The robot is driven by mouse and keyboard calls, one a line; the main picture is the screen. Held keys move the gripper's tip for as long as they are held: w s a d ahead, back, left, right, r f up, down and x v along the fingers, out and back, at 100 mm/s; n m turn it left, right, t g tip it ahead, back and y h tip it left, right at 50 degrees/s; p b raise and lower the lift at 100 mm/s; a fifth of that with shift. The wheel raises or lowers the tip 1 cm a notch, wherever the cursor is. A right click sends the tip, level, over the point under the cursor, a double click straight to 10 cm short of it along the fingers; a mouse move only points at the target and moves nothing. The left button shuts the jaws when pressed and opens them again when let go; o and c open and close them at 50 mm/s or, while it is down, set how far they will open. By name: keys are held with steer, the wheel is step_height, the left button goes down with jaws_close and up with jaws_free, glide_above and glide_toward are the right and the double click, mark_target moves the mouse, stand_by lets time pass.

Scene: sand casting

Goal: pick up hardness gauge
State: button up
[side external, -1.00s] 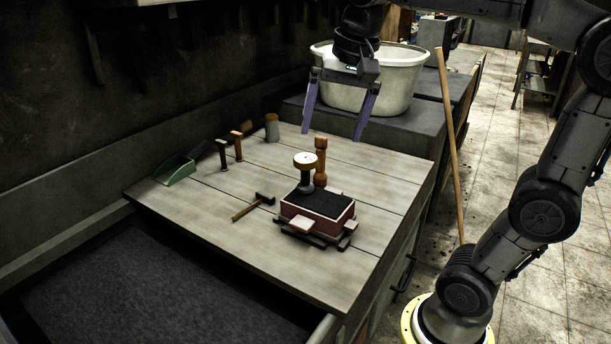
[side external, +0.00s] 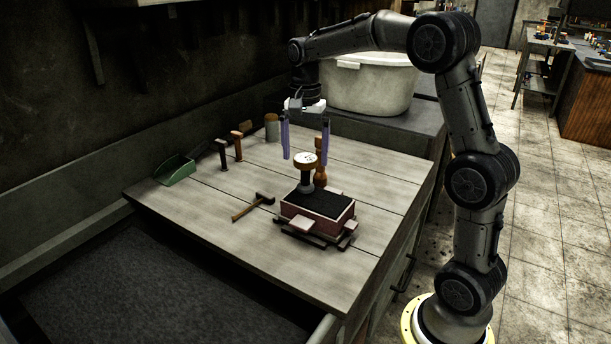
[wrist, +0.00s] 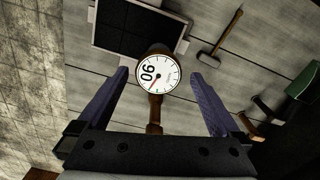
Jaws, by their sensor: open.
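In the wrist view the fingertips (wrist: 159,76) also lie left and right of the dial, with gaps on both sides. I cannot tell whether they are down to dial height.
A wooden turned tool (side external: 321,165) stands close behind the gauge. The mould box (side external: 317,208) is in front. A hammer (side external: 254,205) lies to the left. A green scoop (side external: 176,170), two upright handled tools and a can stand farther back. A white tub (side external: 368,84) is behind the bench.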

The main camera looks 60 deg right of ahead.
mark_target(305, 177)
steer(key=shift+s+a+f, duration=0.1)
steer(key=shift+f, duration=1.7)
steer(key=shift+s+a+f, duration=0.1)
steer(key=shift+f, duration=1.65)
steer(key=shift+w+r, duration=0.1)
jaws_close()
